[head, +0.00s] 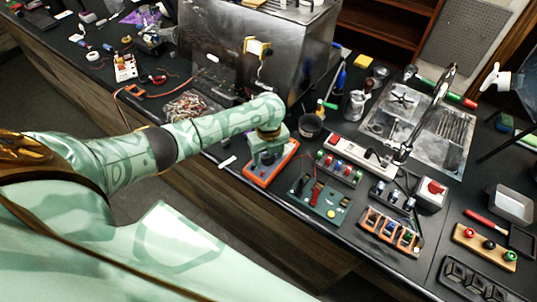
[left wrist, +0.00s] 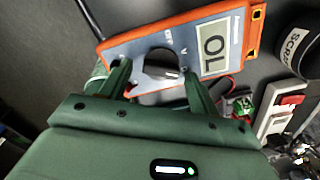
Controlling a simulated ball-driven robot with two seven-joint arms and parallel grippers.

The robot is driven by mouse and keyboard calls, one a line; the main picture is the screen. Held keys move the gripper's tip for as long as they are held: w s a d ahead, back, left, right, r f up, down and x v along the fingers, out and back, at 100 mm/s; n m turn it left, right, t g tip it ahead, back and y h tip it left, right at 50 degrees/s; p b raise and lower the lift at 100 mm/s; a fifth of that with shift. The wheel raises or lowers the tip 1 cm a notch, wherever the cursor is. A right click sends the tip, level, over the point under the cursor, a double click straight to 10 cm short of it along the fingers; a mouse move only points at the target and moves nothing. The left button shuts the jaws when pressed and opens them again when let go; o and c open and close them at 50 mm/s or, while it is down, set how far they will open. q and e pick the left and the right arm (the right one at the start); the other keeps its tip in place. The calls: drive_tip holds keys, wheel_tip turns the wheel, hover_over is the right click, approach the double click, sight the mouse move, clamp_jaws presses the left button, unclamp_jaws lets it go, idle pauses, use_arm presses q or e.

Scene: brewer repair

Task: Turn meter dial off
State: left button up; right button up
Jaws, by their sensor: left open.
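The meter (head: 258,182) is an orange-framed unit with a grey face, lying on the dark bench in the head view. In the left wrist view the meter (left wrist: 213,29) fills the upper middle, and its display (left wrist: 214,46) reads "OL". Its round black dial (left wrist: 160,60) has a light pointer mark near its lower right. My left gripper (head: 267,154) is over the meter. Its open fingers (left wrist: 157,72) straddle the dial, one on each side; I cannot tell whether they touch it. The gripper hides part of the meter in the head view. My right gripper is not in view.
A dark cup (head: 310,124) stands behind the meter, labelled "SCRA..." in the wrist view (left wrist: 298,50). A green circuit board (head: 318,200) and a power strip (head: 356,157) lie to the right. A large metal box (head: 225,50) stands behind. The bench is crowded.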

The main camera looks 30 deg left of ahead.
use_arm(q)
drive_tip(key=c, duration=1)
drive_tip(key=shift+r+n+p, duration=0.2)
drive_tip(key=shift+n+p, duration=0.3)
drive_tip(key=shift+p, duration=0.2)
drive_tip(key=n+p, duration=0.3)
drive_tip(key=shift+w+d+r, duration=0.1)
drive_tip(key=shift+d, duration=0.05)
drive_tip(key=n+p, duration=0.2)
drive_tip(key=n, duration=0.1)
drive_tip(key=shift+w, duration=0.1)
drive_tip(key=n+p, duration=0.1)
drive_tip(key=n, duration=0.1)
drive_tip(key=shift+n+p, duration=0.3)
drive_tip(key=n+p, duration=0.1)
drive_tip(key=n, duration=0.1)
drive_tip(key=shift+w+n, duration=0.15)
drive_tip(key=shift+n, duration=0.25)
drive_tip(key=n, duration=0.2)
drive_tip(key=shift+f+n, duration=0.2)
drive_tip(key=shift+n, duration=0.1)
drive_tip(key=shift+w+n+p, duration=0.1)
drive_tip(key=shift+n+p, duration=0.35)
drive_tip(key=shift+n, duration=1.05)
drive_tip(key=shift+a, duration=0.2)
